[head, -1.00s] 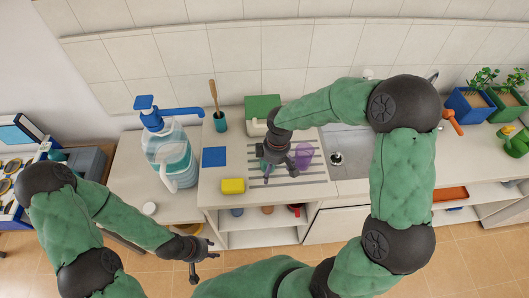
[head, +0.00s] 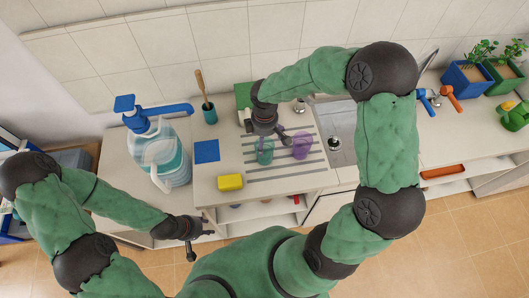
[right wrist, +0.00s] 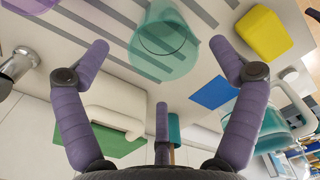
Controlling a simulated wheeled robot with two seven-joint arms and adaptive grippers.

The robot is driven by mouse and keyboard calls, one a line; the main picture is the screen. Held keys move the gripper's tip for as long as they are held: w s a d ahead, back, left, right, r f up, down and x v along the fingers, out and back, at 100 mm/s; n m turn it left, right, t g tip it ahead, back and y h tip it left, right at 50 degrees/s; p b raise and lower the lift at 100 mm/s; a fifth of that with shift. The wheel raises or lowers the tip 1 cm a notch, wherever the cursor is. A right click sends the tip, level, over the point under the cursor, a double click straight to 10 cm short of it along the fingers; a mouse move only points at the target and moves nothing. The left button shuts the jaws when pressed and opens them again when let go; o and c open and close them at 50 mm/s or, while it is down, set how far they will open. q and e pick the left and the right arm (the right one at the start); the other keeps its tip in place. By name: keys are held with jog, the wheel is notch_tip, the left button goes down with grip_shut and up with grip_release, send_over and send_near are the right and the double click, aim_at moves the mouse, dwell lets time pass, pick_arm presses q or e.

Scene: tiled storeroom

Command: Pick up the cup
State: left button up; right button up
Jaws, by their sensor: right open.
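A see-through teal cup (head: 264,154) stands on the striped drying area of the counter. A see-through purple cup (head: 302,147) stands just to its right. My right gripper (head: 268,134) is open and empty, behind the teal cup in the head view. In the right wrist view the teal cup (right wrist: 165,45) lies between the spread purple fingers (right wrist: 160,52), with no clear contact. The purple cup (right wrist: 32,4) is cut off at that view's upper left corner. My left gripper (head: 201,243) is open and empty, low in front of the counter.
A yellow sponge (head: 230,182) and a blue square (head: 206,151) lie left of the cups. A large pump bottle (head: 165,160) and a brush holder (head: 209,114) stand further left.

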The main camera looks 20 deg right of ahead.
send_over(265, 147)
jog(key=s+a, duration=0.1)
jog(key=s, duration=0.2)
jog(key=f, duration=0.5)
jog(key=shift+w+a+b, duration=0.15)
jog(key=shift+w+b, duration=0.1)
jog(key=shift+b, duration=0.1)
jog(key=c, duration=1)
